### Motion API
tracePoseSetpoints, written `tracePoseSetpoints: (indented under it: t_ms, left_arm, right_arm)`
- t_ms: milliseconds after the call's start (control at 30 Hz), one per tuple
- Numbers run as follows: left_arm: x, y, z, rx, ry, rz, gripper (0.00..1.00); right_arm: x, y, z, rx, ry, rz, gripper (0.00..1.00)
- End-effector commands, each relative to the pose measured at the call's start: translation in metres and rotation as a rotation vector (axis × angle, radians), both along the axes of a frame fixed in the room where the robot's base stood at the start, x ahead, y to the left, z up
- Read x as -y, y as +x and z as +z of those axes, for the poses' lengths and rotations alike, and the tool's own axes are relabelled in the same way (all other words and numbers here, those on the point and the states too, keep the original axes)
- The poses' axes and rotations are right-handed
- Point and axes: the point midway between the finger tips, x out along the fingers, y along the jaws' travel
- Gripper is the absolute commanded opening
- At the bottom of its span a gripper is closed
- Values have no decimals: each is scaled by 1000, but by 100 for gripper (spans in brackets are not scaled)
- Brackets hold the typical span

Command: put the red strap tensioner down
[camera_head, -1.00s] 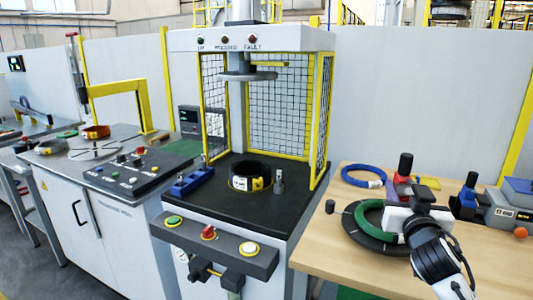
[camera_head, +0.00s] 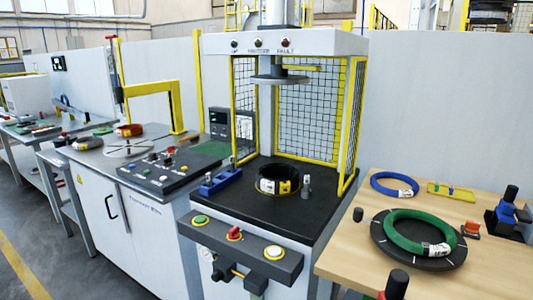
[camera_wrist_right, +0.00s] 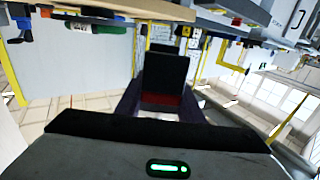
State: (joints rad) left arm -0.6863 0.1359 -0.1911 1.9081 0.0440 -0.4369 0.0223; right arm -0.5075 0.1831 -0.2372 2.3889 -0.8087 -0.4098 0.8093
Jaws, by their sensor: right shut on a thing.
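The red strap tensioner shows at the bottom edge of the head view as a black knob (camera_head: 397,284) with a bit of red beside it; the rest is cut off. In the right wrist view my right gripper (camera_wrist_right: 163,104) is shut on the tensioner, seen as a black block (camera_wrist_right: 164,72) with a red part. My right gripper is outside the head view. My left gripper is in neither view.
On the wooden table (camera_head: 345,250) a green coil (camera_head: 392,233) lies on a black disc (camera_head: 384,250). A blue coil (camera_head: 380,188), a yellow tray (camera_head: 465,195) and an orange item (camera_head: 471,229) lie nearby. The press (camera_head: 270,210) stands to the left.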

Motion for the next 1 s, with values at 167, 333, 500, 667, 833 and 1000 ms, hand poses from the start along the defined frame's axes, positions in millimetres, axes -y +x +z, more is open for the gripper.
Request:
tracePoseSetpoints:
  t_ms: [167, 333, 500, 667, 833, 1000]
  left_arm:
    - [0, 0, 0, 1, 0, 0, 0]
    - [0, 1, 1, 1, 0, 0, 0]
    - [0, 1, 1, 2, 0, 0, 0]
    - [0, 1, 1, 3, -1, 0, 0]
    - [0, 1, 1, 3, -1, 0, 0]
    - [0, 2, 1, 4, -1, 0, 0]
  right_arm:
    - [-1, -25, -13, -3, 14, 1, 0]
    - [0, -46, -22, -1, 7, -3, 0]
    - [1, -55, -24, 4, -1, -3, 0]
    - [1, -55, -24, 5, -1, -3, 0]
    - [1, -54, -24, 5, -1, -3, 0]
    - [1, -54, -24, 5, -3, -3, 0]
